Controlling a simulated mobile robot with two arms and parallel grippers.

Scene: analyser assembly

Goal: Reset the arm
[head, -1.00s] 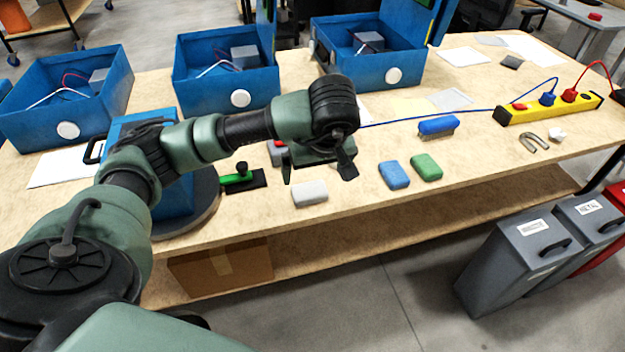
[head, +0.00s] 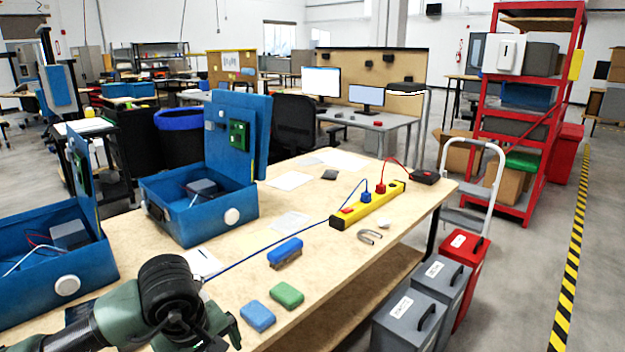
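My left arm comes in at the bottom left of the head view, low over the wooden workbench. Its green and black wrist ends in the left gripper (head: 205,338) at the bottom edge, left of a blue block (head: 258,316). One dark finger shows on its right side; the rest is hidden or cut off, so its opening and grip cannot be told. My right arm and gripper are not in view.
The workbench (head: 310,238) holds two open blue boxes (head: 200,220) (head: 50,285), a green block (head: 287,294), a blue brush (head: 285,252), a yellow power strip (head: 367,206) and a horseshoe magnet (head: 370,237). Grey and red bins (head: 410,322) (head: 468,265) stand right of it.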

